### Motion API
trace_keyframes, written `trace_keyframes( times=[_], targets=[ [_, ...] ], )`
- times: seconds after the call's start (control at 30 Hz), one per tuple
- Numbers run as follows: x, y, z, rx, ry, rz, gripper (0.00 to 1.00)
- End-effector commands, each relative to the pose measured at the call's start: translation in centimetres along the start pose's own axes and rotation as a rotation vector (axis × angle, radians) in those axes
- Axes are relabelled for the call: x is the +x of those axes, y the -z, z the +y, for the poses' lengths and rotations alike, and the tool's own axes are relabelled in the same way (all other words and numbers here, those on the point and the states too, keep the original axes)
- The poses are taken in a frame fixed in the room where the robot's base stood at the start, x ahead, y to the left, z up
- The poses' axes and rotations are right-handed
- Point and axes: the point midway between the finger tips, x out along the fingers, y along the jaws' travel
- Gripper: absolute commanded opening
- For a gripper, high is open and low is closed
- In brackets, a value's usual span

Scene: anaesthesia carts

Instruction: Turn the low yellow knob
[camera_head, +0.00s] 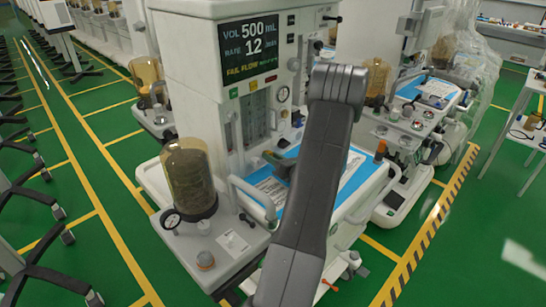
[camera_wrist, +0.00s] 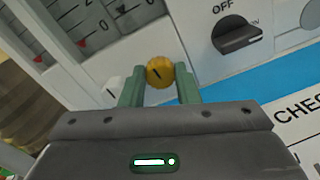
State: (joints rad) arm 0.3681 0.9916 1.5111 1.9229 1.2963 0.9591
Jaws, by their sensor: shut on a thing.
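The low yellow knob (camera_wrist: 160,70) is a small round knob with a dark line on its face, low on the front panel of the anaesthesia cart (camera_head: 190,70). In the wrist view the dark line is tilted. My gripper (camera_wrist: 158,80) has its two green fingers on either side of the knob and is shut on it.
A dark knob marked OFF (camera_wrist: 238,38) is right of the yellow one. A blue worktop (camera_head: 352,175) with printed sheets lies below the panel. More carts stand behind; green floor is free at right.

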Motion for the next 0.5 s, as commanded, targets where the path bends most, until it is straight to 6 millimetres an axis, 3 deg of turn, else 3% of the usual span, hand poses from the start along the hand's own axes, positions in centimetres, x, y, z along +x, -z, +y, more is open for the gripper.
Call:
trace_keyframes(
  times=[0.5],
  targets=[
    [-0.02, -0.02, -0.07, 0.124, 0.0, 0.003, 0.06]
  ],
)
